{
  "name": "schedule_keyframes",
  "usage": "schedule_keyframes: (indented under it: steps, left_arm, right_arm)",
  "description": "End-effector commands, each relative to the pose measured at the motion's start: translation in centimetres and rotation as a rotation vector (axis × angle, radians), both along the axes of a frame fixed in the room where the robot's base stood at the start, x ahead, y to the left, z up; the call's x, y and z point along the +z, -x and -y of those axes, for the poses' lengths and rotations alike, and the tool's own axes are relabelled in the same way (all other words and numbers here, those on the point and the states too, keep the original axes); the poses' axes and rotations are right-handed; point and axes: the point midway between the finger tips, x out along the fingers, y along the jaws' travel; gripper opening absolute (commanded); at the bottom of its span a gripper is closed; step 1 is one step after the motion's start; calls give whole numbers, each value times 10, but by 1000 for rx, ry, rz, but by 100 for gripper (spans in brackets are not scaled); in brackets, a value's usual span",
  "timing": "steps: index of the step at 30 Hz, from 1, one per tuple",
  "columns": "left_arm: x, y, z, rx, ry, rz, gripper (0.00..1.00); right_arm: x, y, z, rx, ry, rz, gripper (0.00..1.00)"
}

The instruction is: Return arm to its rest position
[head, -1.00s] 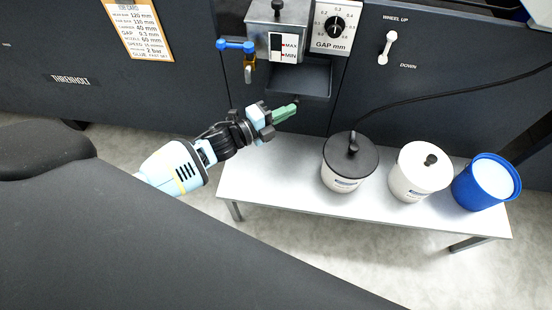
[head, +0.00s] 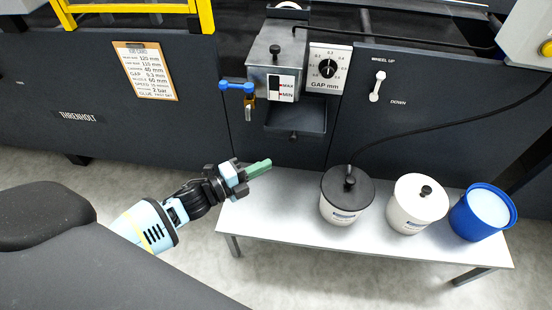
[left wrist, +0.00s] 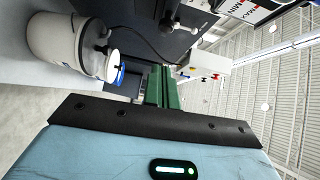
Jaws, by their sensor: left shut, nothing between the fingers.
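My left gripper (head: 258,168) is in the head view, left of centre, with its arm coming in from the lower left. Its green fingers are shut with nothing between them. They point right, over the left end of the white bench and below the glue unit's tray. In the left wrist view the green fingers (left wrist: 162,88) show together beyond the gripper's body. My right gripper is not in view.
A white bench (head: 290,215) holds a black-lidded pot (head: 345,205), a white pot (head: 410,212) and a blue bucket (head: 470,222). The dark machine (head: 180,125) stands behind, with a blue-handled valve (head: 238,87), grey tank (head: 277,55) and drip tray (head: 295,115). Floor is clear at left.

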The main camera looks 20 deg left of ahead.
Motion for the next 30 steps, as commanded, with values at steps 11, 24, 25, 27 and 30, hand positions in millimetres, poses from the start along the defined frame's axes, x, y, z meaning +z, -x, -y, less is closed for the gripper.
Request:
schedule_keyframes:
  steps: [11, 24, 25, 27, 30]
  left_arm:
    - [0, 33, -20, -2, 1, -1, 0]
    - [-1, 37, -19, 1, 8, -9, 0]
    - [-4, 39, -18, 4, 17, -19, 0]
    - [-13, 49, -15, 23, 55, -62, 0]
    - [-36, 76, -6, 80, 159, -182, 0]
  right_arm:
    - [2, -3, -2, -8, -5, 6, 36]
    - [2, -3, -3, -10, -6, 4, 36]
    - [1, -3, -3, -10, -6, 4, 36]
    - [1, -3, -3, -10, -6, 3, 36]
    - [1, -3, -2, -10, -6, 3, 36]
